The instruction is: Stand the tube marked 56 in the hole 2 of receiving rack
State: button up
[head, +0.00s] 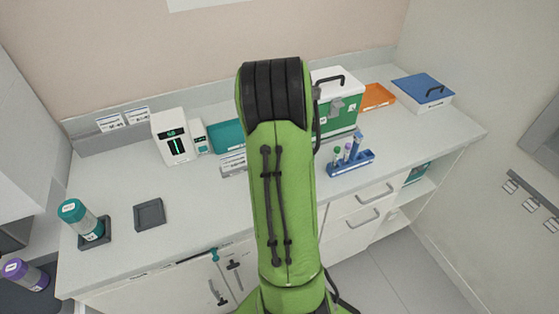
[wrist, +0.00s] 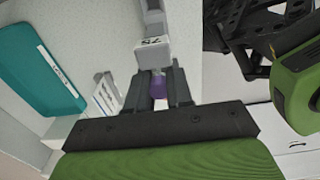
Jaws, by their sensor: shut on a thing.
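My gripper (wrist: 160,86) shows in the wrist view, its dark fingers shut on a purple-topped piece (wrist: 159,84). A pale part with a dark printed mark (wrist: 153,43) lies just beyond the fingertips. In the head view my green arm hides the gripper. A blue rack (head: 350,168) stands right of my arm on the counter, holding a few upright tubes (head: 347,152) with coloured caps. A pale labelled rack (head: 232,162) is partly behind my arm; its holes cannot be made out.
Teal tray (head: 225,137), white reader with a green display (head: 170,137), green-and-white box (head: 337,105), orange tray (head: 378,97) and blue-lidded box (head: 422,92) stand along the back. A teal-capped bottle (head: 78,218) and dark pad (head: 149,214) are at left. The front-left counter is mostly clear.

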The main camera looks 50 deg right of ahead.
jog(key=shift+f+b, duration=0.55)
jog(key=shift+f, duration=0.05)
dwell(0.3)
jog(key=shift+f+b, duration=0.55)
jog(key=shift+f, duration=0.1)
jog(key=o, duration=0.9)
